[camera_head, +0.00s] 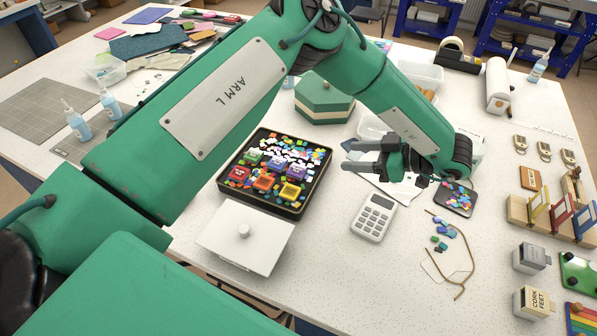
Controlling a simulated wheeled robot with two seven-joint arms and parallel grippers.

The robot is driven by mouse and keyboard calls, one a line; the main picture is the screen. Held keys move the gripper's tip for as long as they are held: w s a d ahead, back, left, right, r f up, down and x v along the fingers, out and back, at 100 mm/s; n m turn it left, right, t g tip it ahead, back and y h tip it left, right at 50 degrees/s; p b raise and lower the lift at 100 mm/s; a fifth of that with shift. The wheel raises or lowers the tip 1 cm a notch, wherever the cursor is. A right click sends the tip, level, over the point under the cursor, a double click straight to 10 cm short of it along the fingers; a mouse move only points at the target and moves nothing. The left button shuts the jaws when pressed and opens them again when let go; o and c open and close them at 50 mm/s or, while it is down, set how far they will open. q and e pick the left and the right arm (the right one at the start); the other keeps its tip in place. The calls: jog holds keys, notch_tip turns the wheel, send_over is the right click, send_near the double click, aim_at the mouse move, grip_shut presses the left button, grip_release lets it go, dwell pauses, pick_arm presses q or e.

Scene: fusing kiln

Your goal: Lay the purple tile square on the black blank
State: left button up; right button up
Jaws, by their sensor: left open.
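A black tray (223,180) left of centre holds several small coloured blocks among loose glass chips. My right gripper is not in view.
A white lidded box (245,238) stands in front of the tray and a green box (323,101) behind it. A calculator (373,217) lies in front of the gripper, with loose chips and a brown cord (468,262) to its right. The front right table is partly clear.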

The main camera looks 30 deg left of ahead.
pick_arm(q)
notch_tip(320, 180, down, 5)
jog(key=b, duration=0.4)
send_near(298, 170)
jog(key=x, duration=0.2)
jog(key=shift+w+a+p, duration=0.1)
jog(key=shift+a+p, duration=0.2)
jog(key=shift+p, duration=0.1)
jog(key=p+x, duration=0.2)
jog(key=x, duration=0.2)
jog(key=shift+s+a+f, duration=0.15)
jog(key=shift+s+a, duration=0.05)
jog(key=shift+a, duration=0.05)
jog(key=shift+a+f, duration=0.25)
jog(key=shift+a, duration=0.15)
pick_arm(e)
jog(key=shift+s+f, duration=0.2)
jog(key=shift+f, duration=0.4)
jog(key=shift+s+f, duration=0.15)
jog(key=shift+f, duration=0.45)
pick_arm(q)
jog(key=shift+d, duration=0.1)
jog(key=c, duration=0.8)
jog(key=shift+c, duration=0.2)
